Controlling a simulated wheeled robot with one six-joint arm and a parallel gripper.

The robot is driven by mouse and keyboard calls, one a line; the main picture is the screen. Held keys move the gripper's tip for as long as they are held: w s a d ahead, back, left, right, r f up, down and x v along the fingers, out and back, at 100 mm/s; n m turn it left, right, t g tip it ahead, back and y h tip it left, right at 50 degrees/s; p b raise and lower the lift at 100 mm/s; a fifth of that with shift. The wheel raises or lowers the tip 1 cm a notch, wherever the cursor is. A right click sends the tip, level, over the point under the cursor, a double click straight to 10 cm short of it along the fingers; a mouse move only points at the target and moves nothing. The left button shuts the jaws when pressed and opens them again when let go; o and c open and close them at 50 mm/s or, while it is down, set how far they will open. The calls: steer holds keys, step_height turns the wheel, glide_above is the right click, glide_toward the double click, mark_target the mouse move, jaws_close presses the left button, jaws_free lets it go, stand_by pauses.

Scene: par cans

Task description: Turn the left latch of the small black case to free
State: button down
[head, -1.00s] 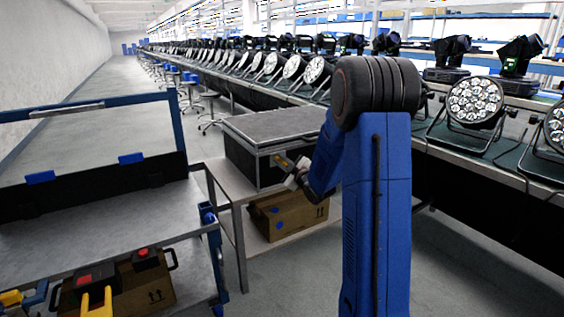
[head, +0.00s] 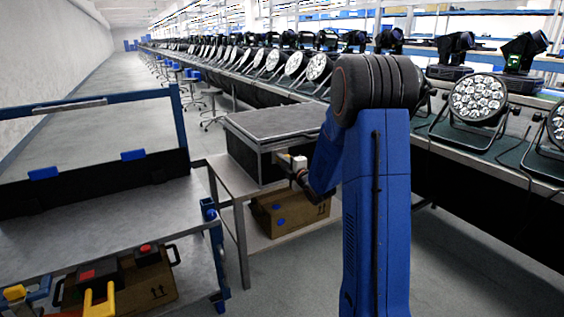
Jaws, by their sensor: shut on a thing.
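The small black case (head: 245,157), with a grey lid and metal edges, sits closed on a grey table. My blue arm reaches to its front face from the right. My gripper (head: 285,160) is at that face, near the upper edge, and is shut on the left latch. The latch itself is hidden by the gripper, so its angle cannot be told. My arm covers the right part of the case, and any other latch there is hidden.
A cardboard box (head: 290,214) lies on the shelf under the table. A blue-framed cart (head: 110,225) with tools on its lower shelf stands at left. A long bench with par cans (head: 478,101) runs along the right. Grey floor shows between table and bench.

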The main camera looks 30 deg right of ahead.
steer(key=shift+f, duration=0.1)
stand_by(0.5)
steer(key=c, duration=1.8)
jaws_free()
steer(key=shift+o, duration=0.2)
steer(key=s, duration=1.7)
steer(key=shift+s+d, duration=0.2)
steer(key=shift+d, duration=0.05)
steer(key=shift+a, duration=0.1)
